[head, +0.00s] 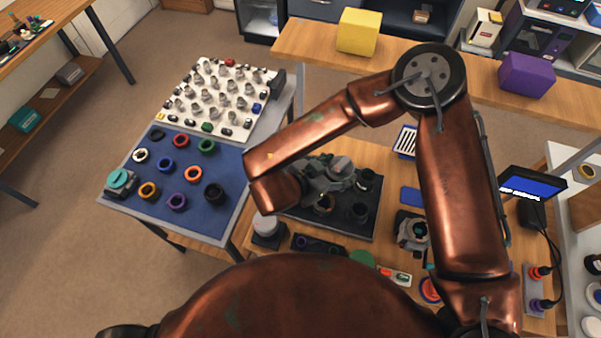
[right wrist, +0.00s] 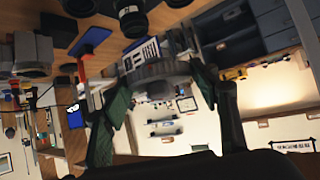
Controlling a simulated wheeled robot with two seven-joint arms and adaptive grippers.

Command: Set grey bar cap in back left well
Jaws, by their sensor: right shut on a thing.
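My right gripper (head: 340,172) hangs over the back part of a dark tray (head: 340,229) on the wooden bench. In the right wrist view my right gripper (right wrist: 160,88) is shut on a grey rounded piece, the grey bar cap (right wrist: 155,73), between its green fingers. In the head view the cap is hard to tell from the grey fingers. The tray's back left is hidden by my right arm and gripper, so I cannot see that well. My left gripper is not in view.
A blue mat (head: 215,226) with several coloured rings lies on the table to the left, behind it a white board (head: 196,120) of small parts. A grey-white round piece (head: 265,224) stands left of the tray. A small screen (head: 531,184) stands right.

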